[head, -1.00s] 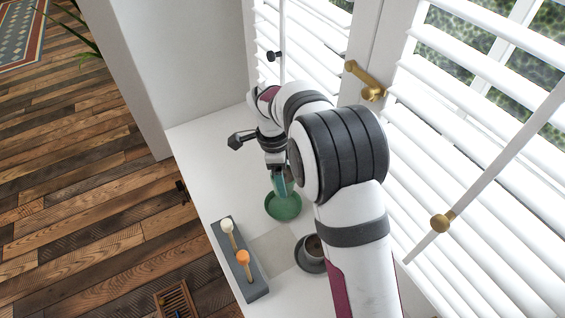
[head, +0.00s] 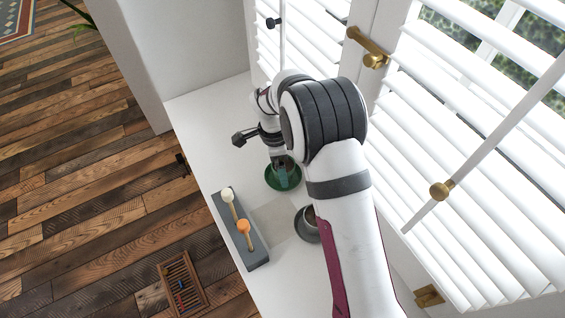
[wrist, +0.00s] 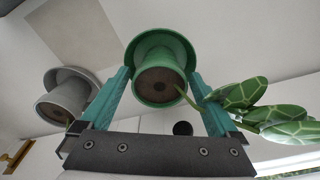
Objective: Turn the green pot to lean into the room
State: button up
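The green pot (wrist: 160,82) stands in a green saucer (wrist: 150,42) on the white sill, with dark soil inside. Its plant (wrist: 270,108) has patterned green leaves on a stem that leans to the right in the wrist view. My gripper (wrist: 160,72) has its two teal fingers on either side of the pot, close to its wall; they look spread, and I cannot see firm contact. In the head view my gripper (head: 283,178) is low over the saucer (head: 271,183), and it hides most of the pot and the plant.
A grey pot (head: 305,227) stands nearby, also in the wrist view (wrist: 62,100). A pale square (head: 272,218) lies between the pots. A grey holder (head: 232,235) with white- and orange-topped tools sits along the sill's edge. White shutters (head: 450,150) line the right side.

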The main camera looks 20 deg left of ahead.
notch_tip(320, 180, up, 16)
jog(key=a, duration=0.2)
jog(key=s+d+r+n+y, duration=0.1)
jog(key=s+d+r+n, duration=0.15)
jog(key=s+d, duration=0.45)
jog(key=s+d+r+n+y, duration=0.1)
jog(key=s+d+r+n, duration=0.15)
jog(key=s+d, duration=0.5)
jog(key=s+d+f+n, duration=0.1)
jog(key=s+d, duration=0.2)
jog(key=s, duration=0.3)
jog(key=s+d+f+n+y, duration=0.1)
jog(key=s+d+f+n, duration=0.1)
jog(key=s, duration=0.5)
jog(key=shift+d+g, duration=0.3)
jog(key=shift+d, duration=0.2)
